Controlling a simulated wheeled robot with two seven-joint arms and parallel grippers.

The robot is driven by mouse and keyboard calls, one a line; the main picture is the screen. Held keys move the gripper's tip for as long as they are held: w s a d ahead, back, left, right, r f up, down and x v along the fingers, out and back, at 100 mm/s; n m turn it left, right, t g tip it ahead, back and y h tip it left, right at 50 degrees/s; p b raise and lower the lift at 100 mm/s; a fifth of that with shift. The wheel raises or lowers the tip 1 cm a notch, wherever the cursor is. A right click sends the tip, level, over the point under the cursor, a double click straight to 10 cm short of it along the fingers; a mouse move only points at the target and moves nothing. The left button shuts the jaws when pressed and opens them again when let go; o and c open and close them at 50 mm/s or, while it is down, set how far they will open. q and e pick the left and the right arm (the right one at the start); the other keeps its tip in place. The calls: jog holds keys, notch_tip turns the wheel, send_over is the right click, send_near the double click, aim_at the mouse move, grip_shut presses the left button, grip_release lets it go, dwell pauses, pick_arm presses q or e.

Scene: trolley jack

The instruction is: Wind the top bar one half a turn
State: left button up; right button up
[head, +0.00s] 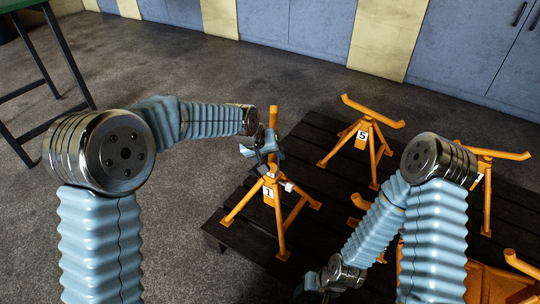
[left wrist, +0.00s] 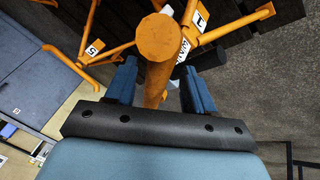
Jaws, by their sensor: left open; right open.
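The orange jack marked 1 (head: 270,193) stands on a dark slatted pallet, its splayed legs upright. Its orange top bar (head: 273,118) is partly hidden behind my left gripper (head: 265,150) in the head view. In the left wrist view the bar's round end (left wrist: 168,38) is close to the camera, and the bar runs between the two blue fingers of my left gripper (left wrist: 160,88). The fingers are open, one on each side of the bar; whether they touch it I cannot tell. My right gripper (head: 318,284) is low at the bottom edge, away from jack 1, its fingers partly hidden.
A jack marked 5 (head: 362,134) stands behind on the pallet (head: 330,217), with more orange jacks at right, partly behind my right arm. A green-topped table (head: 20,5) is at far left. Grey cabinets (head: 300,22) line the back. Floor at left is clear.

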pick_arm(q)
jog(key=v, duration=1.3)
jog(key=shift+r+p, duration=0.3)
jog(key=shift+a, duration=0.1)
